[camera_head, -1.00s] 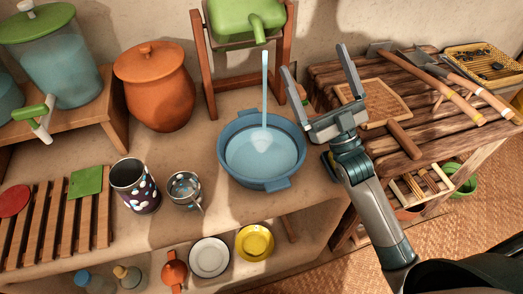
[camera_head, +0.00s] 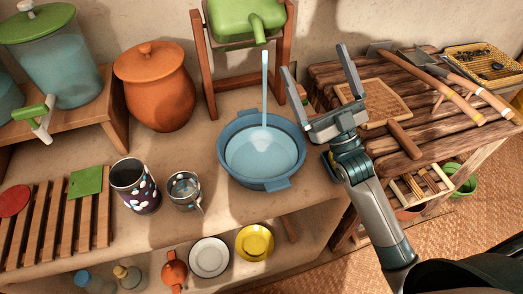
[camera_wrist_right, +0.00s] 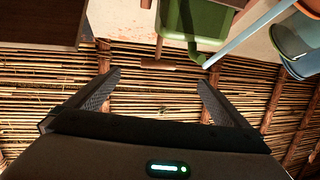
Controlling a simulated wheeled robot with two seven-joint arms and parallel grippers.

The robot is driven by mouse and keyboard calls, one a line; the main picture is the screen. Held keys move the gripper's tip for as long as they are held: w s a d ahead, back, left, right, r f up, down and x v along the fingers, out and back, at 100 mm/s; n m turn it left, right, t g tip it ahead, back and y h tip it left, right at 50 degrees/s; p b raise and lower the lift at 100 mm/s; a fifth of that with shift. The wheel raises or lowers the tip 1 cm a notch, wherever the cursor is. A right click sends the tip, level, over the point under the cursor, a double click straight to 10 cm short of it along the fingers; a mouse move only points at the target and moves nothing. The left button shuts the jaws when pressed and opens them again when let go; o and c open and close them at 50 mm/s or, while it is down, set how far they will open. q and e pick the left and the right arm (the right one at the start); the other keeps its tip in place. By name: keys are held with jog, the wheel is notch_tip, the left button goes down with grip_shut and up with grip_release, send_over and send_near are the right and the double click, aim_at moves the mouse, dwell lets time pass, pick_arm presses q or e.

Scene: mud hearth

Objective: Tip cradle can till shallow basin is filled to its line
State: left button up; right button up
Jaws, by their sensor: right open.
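The green cradle can (camera_head: 240,17) sits in its wooden frame (camera_head: 206,80) at the top middle, its spout pointing down toward me. A thin stream of water (camera_head: 265,90) falls from the spout into the blue shallow basin (camera_head: 233,165) below. Water stands in the basin; I cannot make out a fill line. My right gripper (camera_head: 318,88) is open and empty, to the right of the stream and apart from the can. In the right wrist view the open fingers (camera_wrist_right: 155,95) have nothing between them, and the green can (camera_wrist_right: 195,22) shows above. My left gripper is not in view.
A speckled cup (camera_head: 136,187) and a small metal mug (camera_head: 185,189) stand left of the basin. An orange lidded pot (camera_head: 155,90) and a water dispenser (camera_head: 58,65) are farther left. A slatted wooden table (camera_head: 400,150) with tools lies right of my arm.

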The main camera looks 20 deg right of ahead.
jog(key=shift+c, duration=0.3)
